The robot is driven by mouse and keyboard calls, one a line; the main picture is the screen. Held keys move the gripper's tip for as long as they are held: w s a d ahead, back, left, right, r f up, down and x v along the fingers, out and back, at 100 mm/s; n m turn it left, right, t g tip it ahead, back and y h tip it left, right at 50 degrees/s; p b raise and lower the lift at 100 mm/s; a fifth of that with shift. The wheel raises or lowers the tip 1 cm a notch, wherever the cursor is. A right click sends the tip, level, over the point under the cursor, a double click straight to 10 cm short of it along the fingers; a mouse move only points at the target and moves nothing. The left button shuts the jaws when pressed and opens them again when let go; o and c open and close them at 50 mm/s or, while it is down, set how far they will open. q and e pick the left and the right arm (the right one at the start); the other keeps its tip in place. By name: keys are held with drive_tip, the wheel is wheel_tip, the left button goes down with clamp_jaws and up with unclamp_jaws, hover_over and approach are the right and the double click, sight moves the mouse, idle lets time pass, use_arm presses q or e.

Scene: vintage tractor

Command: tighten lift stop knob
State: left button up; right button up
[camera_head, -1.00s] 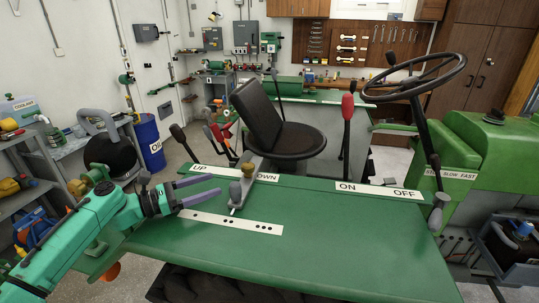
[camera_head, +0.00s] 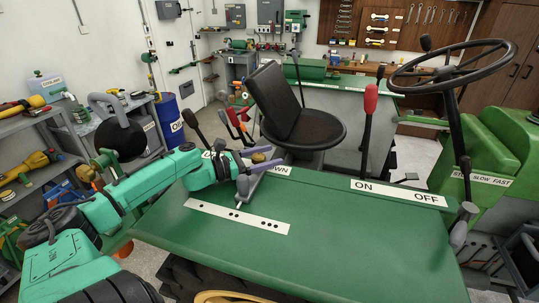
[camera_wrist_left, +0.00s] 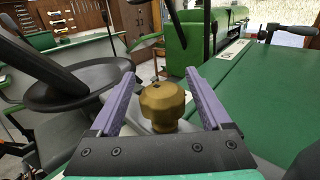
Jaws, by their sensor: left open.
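The lift stop knob is a brass-coloured, lobed knob (camera_head: 259,157) on a grey metal bracket at the far edge of the green panel. In the left wrist view the knob (camera_wrist_left: 162,103) stands upright between my two purple fingers, with a gap on each side. My left gripper (camera_head: 276,155) is open around the knob and not closed on it; it also shows in the wrist view (camera_wrist_left: 160,74). The fingers hide part of the knob and bracket in the head view. My right gripper is not in view.
The green panel (camera_head: 330,235) is mostly clear, with a white slotted plate (camera_head: 238,216) near the gripper. A black seat (camera_head: 300,128) stands behind the knob. A red-handled lever (camera_head: 370,100) and the steering wheel (camera_head: 452,66) rise to the right.

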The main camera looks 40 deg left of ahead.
use_arm(q)
drive_tip(key=shift+s+d+r, duration=0.1)
drive_tip(key=shift+s+r, duration=0.05)
clamp_jaws()
drive_tip(key=shift+r+m+h, duration=0.15)
drive_tip(key=shift+m+h, duration=0.15)
drive_tip(key=shift+h, duration=0.1)
drive_tip(key=shift+d+m+g+h, duration=0.1)
drive_tip(key=shift+m+g+h, duration=0.2)
drive_tip(key=shift+g+h, duration=0.1)
drive_tip(key=m+g+h+b, duration=0.2)
drive_tip(key=h+b, duration=0.1)
drive_tip(key=shift+s+d+f+m+g, duration=0.1)
drive_tip(key=shift+d+f+m+g, duration=0.1)
drive_tip(key=shift+f+m+g, duration=0.15)
drive_tip(key=shift+s+d+r+m+g+h+b, duration=0.15)
drive_tip(key=shift+m+g+h+b, duration=0.25)
drive_tip(key=shift+g+b, duration=0.2)
unclamp_jaws()
